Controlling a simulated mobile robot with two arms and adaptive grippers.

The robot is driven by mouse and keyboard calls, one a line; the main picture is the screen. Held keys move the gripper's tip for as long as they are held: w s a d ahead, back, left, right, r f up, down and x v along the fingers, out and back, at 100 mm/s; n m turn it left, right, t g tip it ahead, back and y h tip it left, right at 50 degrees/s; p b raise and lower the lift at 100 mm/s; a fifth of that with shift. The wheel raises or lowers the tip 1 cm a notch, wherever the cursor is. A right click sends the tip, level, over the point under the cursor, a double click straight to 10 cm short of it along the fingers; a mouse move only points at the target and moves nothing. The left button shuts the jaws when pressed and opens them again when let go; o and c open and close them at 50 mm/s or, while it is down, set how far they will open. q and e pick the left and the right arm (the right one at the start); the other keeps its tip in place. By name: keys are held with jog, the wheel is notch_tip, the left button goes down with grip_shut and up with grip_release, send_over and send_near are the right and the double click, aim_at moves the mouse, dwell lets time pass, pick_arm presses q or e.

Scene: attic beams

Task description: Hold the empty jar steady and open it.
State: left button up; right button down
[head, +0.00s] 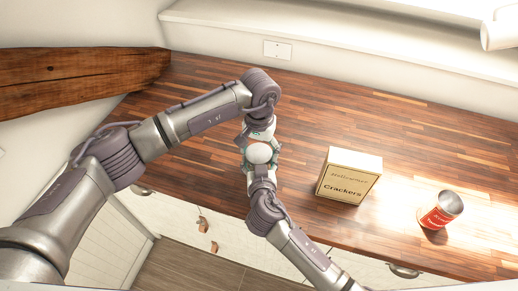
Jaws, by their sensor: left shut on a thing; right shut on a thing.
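The jar (258,153) stands on the wooden counter near its front edge, in the middle of the head view. I see it from above, mostly as a round white top; its body is largely hidden by my grippers. My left gripper (257,138) reaches it from the far side and is shut on it. My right gripper (259,170) reaches it from the near side and is also shut on it. The fingers overlap closely around the white top, so I cannot tell which one grips the lid and which the body.
A cracker box (348,177) stands on the counter to the right of the jar. A wooden beam (80,80) juts in at the left. The counter (400,140) is clear behind the box.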

pick_arm(q)
jog(key=n, duration=0.2)
jog(key=shift+a+n, duration=0.15)
jog(key=shift+n, duration=0.25)
jog(key=n, duration=0.4)
jog(key=shift+n, duration=0.4)
jog(key=n, duration=1.4)
jog(key=shift+f+n, duration=0.1)
jog(key=shift+n, duration=0.3)
jog(key=n, duration=0.5)
jog(key=shift+s, duration=0.1)
jog(key=n, duration=1.2)
jog(key=shift+n, duration=0.4)
jog(key=n, duration=0.4)
jog(key=shift+n, duration=0.4)
jog(key=n, duration=0.9)
jog(key=shift+n, duration=0.3)
